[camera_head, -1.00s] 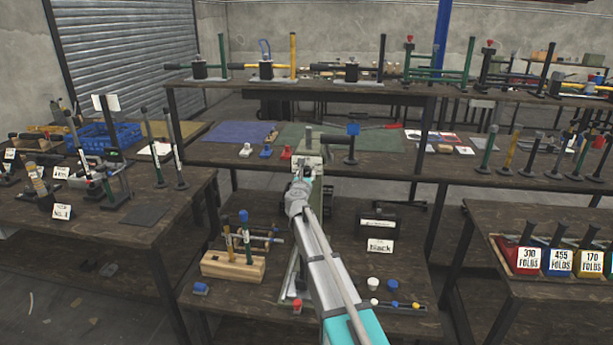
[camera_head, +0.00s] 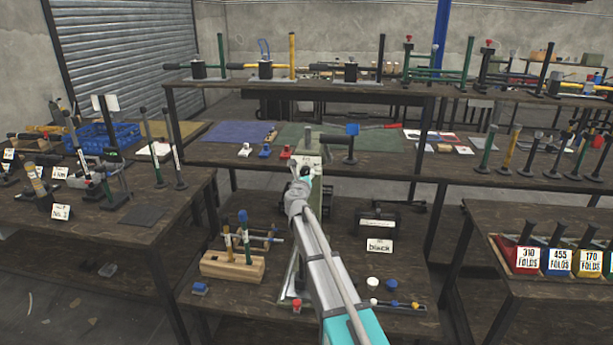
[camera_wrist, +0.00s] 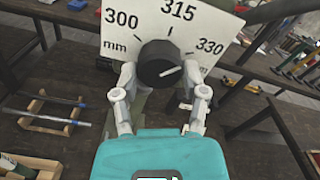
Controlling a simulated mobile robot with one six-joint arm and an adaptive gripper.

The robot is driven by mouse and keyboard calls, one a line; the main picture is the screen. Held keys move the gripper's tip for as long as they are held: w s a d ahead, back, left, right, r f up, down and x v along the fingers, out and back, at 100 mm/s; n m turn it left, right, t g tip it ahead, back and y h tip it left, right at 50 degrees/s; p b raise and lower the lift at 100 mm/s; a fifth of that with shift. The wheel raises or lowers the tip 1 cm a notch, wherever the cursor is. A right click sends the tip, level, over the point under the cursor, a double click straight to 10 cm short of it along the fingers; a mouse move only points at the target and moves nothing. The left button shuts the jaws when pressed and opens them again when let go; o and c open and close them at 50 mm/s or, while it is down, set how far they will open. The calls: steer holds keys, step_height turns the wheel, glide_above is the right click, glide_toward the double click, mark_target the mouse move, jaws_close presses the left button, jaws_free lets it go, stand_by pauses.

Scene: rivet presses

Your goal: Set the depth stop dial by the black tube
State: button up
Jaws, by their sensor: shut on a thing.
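The depth stop dial is a black round knob (camera_wrist: 160,63) with a white pointer line, on a white plate (camera_wrist: 230,25) marked 300, 315 and 330 mm. The pointer aims right and slightly up, near the 330 side, a little below that mark. My gripper (camera_wrist: 160,92) is shut on the knob, one finger at each side. In the head view my gripper (camera_head: 298,190) is at the press on the middle bench, largely hiding the dial.
A wooden block with upright handles (camera_head: 232,266) stands left of my arm on the lower shelf. White caps (camera_head: 372,284) and small coloured pieces lie to the right. Benches flank both sides.

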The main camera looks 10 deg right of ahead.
steer(key=n, duration=0.4)
steer(key=shift+d+n, duration=0.1)
steer(key=shift+n, duration=0.2)
steer(key=n, duration=0.3)
steer(key=shift+r+n, duration=0.1)
steer(key=shift+n, duration=0.2)
steer(key=o, duration=1.2)
steer(key=shift+c, duration=0.2)
steer(key=v, duration=1.2)
